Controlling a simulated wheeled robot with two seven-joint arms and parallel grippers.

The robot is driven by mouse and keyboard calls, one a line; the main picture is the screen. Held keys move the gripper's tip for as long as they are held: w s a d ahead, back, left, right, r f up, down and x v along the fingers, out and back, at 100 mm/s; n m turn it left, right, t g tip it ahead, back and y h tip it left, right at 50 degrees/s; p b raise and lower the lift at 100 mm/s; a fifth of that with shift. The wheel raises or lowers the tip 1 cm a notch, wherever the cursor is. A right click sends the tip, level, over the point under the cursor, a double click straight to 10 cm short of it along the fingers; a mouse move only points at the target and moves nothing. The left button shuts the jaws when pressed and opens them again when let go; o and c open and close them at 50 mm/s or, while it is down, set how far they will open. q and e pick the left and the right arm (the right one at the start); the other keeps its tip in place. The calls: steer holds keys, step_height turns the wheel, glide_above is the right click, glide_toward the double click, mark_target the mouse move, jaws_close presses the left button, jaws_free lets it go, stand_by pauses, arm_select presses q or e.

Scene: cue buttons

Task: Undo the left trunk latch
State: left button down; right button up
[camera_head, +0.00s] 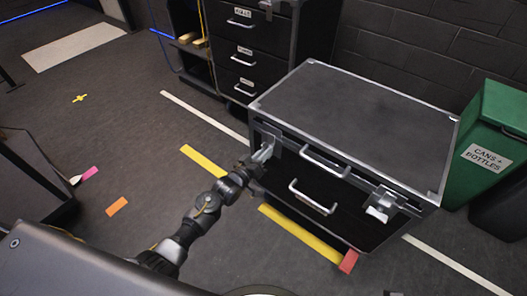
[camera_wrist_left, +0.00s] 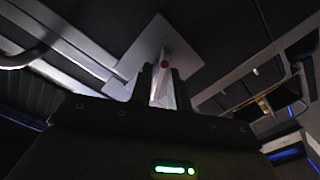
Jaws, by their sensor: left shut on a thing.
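The black trunk (camera_head: 350,110) with silver edges stands on the floor, its lid down. Its left latch (camera_head: 270,139) is at the front left corner, partly hidden by my gripper. My left gripper (camera_head: 262,153) is at that latch. In the left wrist view, the two dark fingers of my left gripper (camera_wrist_left: 163,88) are shut on a light metal latch lever (camera_wrist_left: 162,92), in front of a pale square plate (camera_wrist_left: 150,50) with a red dot. The right latch (camera_head: 381,204) is a silver piece at the trunk's front right. My right gripper is not in view.
Silver handles (camera_head: 313,198) are on the trunk's front. A green bin (camera_head: 490,145) stands to the right, and a black drawer cabinet (camera_head: 245,50) is behind. Yellow tape (camera_head: 300,232) and a red block-like mark (camera_head: 349,262) lie along the trunk's front. Floor to the left is mostly clear.

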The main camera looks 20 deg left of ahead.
arm_select(q)
steer(key=shift+m+p, duration=0.55)
steer(key=shift+m, duration=2.35)
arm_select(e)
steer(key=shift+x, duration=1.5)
arm_select(q)
steer(key=shift+m, duration=0.3)
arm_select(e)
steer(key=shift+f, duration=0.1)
arm_select(q)
steer(key=c, duration=1.6)
jaws_free()
steer(key=shift+o, duration=0.2)
